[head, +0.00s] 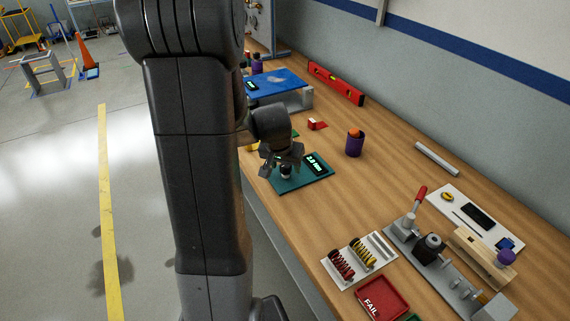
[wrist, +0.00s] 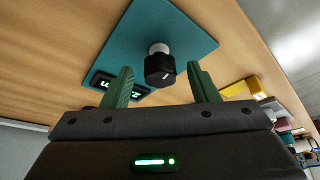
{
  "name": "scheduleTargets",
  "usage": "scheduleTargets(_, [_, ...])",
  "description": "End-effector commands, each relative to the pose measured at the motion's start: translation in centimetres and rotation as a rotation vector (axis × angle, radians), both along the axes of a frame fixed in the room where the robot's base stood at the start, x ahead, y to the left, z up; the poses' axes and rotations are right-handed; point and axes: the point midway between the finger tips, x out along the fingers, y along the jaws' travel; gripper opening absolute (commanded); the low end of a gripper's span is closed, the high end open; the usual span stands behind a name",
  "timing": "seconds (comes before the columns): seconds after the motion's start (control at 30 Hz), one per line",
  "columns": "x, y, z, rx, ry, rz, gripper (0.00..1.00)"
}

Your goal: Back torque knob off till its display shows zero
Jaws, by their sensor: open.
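The torque knob (wrist: 160,70) is a black cap with a white pointer line on a pale shaft. It stands on a teal plate (wrist: 188,28), which lies on the wooden bench. The plate's display (head: 314,163) is lit with green-white digits that look like "2.0" and a unit in the head view; in the wrist view the display (wrist: 122,88) is partly covered by a finger. My gripper (wrist: 161,84) is open, with its green fingers on either side of the knob and a gap at each side. In the head view my gripper (head: 284,168) is over the plate, partly hiding the knob.
A purple cup (head: 354,145) and a small red-and-white item (head: 317,124) stand near the plate. A blue-topped block (head: 280,83) and a red level (head: 336,83) are farther back. A spring rack (head: 358,258) and red FAIL tray (head: 382,299) are nearer. A yellow item (wrist: 240,87) lies close by.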

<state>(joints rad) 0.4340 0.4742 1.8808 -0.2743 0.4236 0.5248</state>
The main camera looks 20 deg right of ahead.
Motion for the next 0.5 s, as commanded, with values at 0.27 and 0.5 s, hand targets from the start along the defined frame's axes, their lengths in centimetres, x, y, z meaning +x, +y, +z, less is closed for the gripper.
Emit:
scheduleTargets(0.27, [0.01, 0.01, 0.02, 0.0, 0.0, 0.0, 0.09])
scheduleTargets(0.5, [-0.01, -0.01, 0.11, 0.0, 0.0, 0.009, 0.09])
